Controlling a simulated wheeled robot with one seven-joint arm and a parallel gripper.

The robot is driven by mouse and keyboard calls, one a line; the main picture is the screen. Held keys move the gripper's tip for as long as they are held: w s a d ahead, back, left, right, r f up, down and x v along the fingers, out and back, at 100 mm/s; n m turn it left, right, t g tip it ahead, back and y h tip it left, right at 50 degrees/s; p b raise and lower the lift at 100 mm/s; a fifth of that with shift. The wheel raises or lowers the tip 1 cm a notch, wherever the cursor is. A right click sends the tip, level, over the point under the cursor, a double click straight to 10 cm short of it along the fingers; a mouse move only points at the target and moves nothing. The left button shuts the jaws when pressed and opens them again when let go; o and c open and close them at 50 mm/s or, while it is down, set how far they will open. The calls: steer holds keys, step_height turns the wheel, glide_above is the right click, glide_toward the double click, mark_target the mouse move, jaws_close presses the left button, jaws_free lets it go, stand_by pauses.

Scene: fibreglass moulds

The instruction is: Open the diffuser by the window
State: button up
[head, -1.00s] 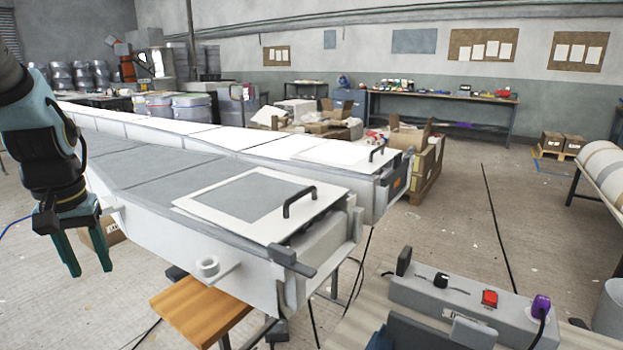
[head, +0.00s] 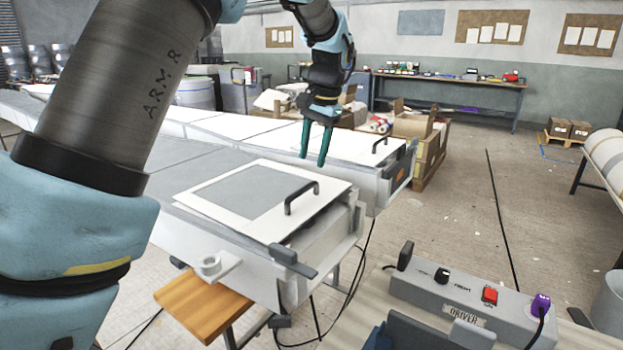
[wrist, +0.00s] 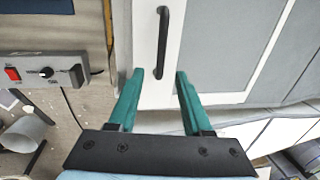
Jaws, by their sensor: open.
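No window shows, and I cannot tell which thing is the diffuser. A white flat lid (head: 230,222) with a grey square inset and a black bar handle (head: 301,197) lies on the end of the near long mould (head: 259,284). It looks flat and closed. A second white panel (head: 362,146) with a black handle (head: 380,144) lies on the long mould behind. My gripper (head: 313,158) is open and empty, pointing down. In the wrist view a black handle (wrist: 174,30) on a white border lies in front of my gripper (wrist: 160,74), its lower end appearing between the fingertips.
A grey control box (head: 468,302) with a knob and red switch stands at the front right. A wooden stool (head: 203,300) is below the mould's end. Cardboard boxes (head: 413,125) stand behind. The floor to the right is mostly clear.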

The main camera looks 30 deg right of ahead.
mark_target(306, 187)
steer(key=f, duration=0.2)
steer(key=w+f+p, duration=0.1)
steer(key=f, duration=0.2)
steer(key=a+f, duration=0.1)
steer(key=f, duration=0.1)
steer(key=shift+w+f+p, duration=0.2)
steer(key=shift+f+p, duration=0.1)
steer(key=shift+f, duration=0.1)
jaws_close()
stand_by(1.0)
